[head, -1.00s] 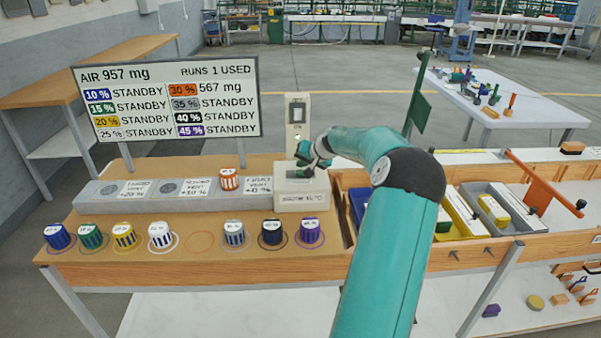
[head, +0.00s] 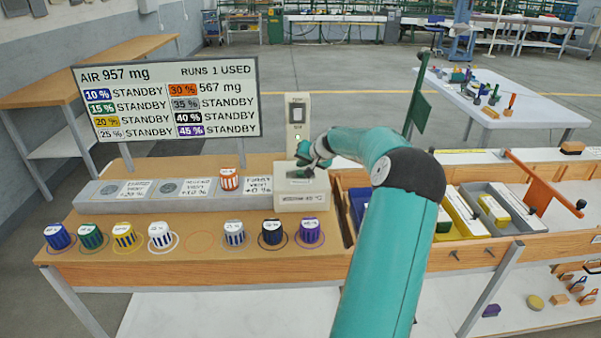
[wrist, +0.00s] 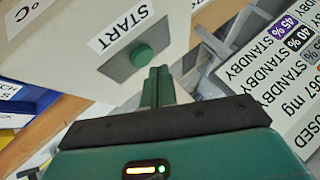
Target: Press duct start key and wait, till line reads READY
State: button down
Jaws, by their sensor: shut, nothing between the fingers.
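The start key is a green round button (wrist: 141,55) on a grey plate under the word START, on a pale housing (wrist: 180,30). My gripper (wrist: 158,72) is shut and empty, its fingertips right beside the button; I cannot tell if they touch it. In the head view my gripper (head: 303,160) is over the pale duct box (head: 302,198), whose front line of text is too small to read surely. The board (head: 165,98) reads AIR 957 mg, RUNS 1 USED, 30 % 567 mg; the other lines read STANDBY. The orange-striped canister (head: 229,181) stands on the grey vent bar.
Several striped canisters stand in a row along the bench front, including a blue one (head: 57,237) and a purple one (head: 310,232). One ring (head: 201,243) is empty. A pale post (head: 298,118) rises behind the duct box. Trays (head: 462,215) lie to the right.

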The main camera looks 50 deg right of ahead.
jog(key=shift+f, duration=0.4)
jog(key=shift+f, duration=0.5)
dwell(0.6)
dwell(0.3)
jog(key=shift+r, duration=0.9)
jog(key=shift+r, duration=2.5)
